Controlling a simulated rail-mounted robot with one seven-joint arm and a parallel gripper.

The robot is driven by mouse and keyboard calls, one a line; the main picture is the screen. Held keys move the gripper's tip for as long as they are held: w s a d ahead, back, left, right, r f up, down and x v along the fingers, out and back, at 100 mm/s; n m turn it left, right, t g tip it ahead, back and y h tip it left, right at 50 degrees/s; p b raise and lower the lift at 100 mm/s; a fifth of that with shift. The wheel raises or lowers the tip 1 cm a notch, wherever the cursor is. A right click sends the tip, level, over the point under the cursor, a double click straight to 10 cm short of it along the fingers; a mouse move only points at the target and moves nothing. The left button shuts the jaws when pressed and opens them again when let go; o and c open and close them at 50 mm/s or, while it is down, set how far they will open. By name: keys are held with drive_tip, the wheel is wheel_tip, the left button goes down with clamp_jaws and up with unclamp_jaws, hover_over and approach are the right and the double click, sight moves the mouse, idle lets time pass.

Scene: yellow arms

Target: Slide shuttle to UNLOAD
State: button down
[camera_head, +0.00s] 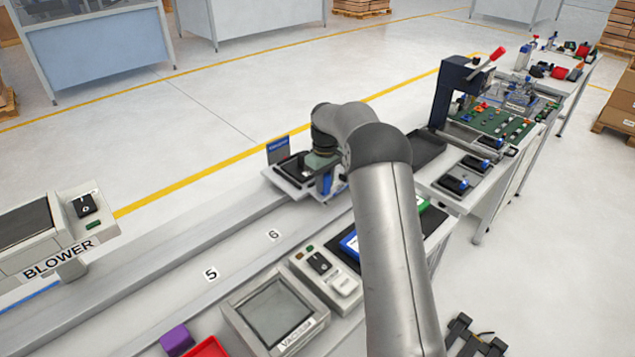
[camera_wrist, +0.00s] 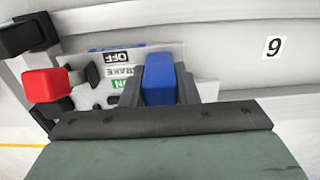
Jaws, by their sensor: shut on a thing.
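The shuttle (camera_head: 283,184) is a light-coloured carriage on the long rail, carrying a dark tray. It is partly hidden behind my arm. My gripper (camera_head: 326,184) is at its right side. In the wrist view, my gripper (camera_wrist: 158,88) has its dark fingers on both sides of a blue handle (camera_wrist: 159,72) and is shut on it. Behind the handle is a light plate (camera_wrist: 95,72) with OFF, BRAKE and ON labels. A red knob (camera_wrist: 47,85) on a dark lever is left of it, apart from my fingers. No UNLOAD mark is readable.
A blue sign (camera_head: 278,150) stands at the shuttle's far side. The rail (camera_head: 170,250) runs clear leftward to the BLOWER unit (camera_head: 50,245). Marks 5 (camera_head: 211,274) and 6 (camera_head: 274,235) lie along it. A VACUUM unit (camera_head: 275,312) stands in front, and a bench with a press (camera_head: 465,95) at right.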

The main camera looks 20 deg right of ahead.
drive_tip(key=shift+w+d+r, duration=0.15)
drive_tip(key=shift+r, duration=0.1)
drive_tip(key=c, duration=1.1)
unclamp_jaws()
drive_tip(key=shift+d+f, duration=0.1)
wheel_tip(320, 180, up, 17)
drive_tip(key=shift+r+b, duration=0.2)
drive_tip(key=shift+b, duration=0.2)
